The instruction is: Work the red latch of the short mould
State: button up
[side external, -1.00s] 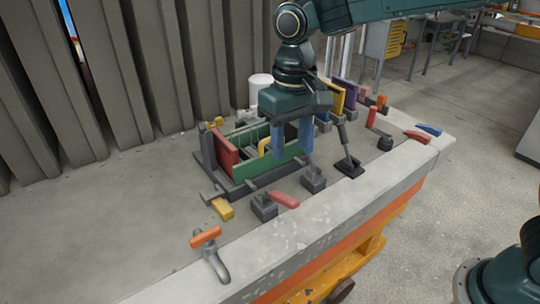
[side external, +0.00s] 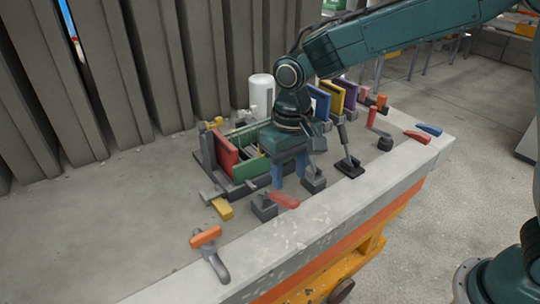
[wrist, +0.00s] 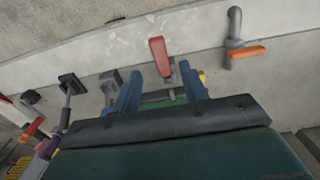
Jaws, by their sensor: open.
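A red latch handle (side external: 285,200) lies low at the front of the mould, beside a dark latch block (side external: 264,207). The wrist view shows the same handle (wrist: 159,55) ahead of the fingers. My gripper (side external: 289,178) is open and empty, its blue fingers pointing down just behind the handle and apart from it. In the wrist view the fingers (wrist: 160,82) are spread, with the handle beyond the gap between them. The mould has a red end panel (side external: 226,156) and green side panels (side external: 243,172). My gripper hides part of its right side.
An orange-handled clamp (side external: 206,238) stands at the front left and a yellow block (side external: 222,209) by the mould's corner. A second dark block (side external: 314,180) sits close right of the fingers. A white cylinder (side external: 261,95) stands behind. The left tabletop is clear.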

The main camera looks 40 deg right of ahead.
aim_at(288, 198)
jog(key=shift+f, duration=4)
jog(key=shift+c, duration=0.4)
grip_shut()
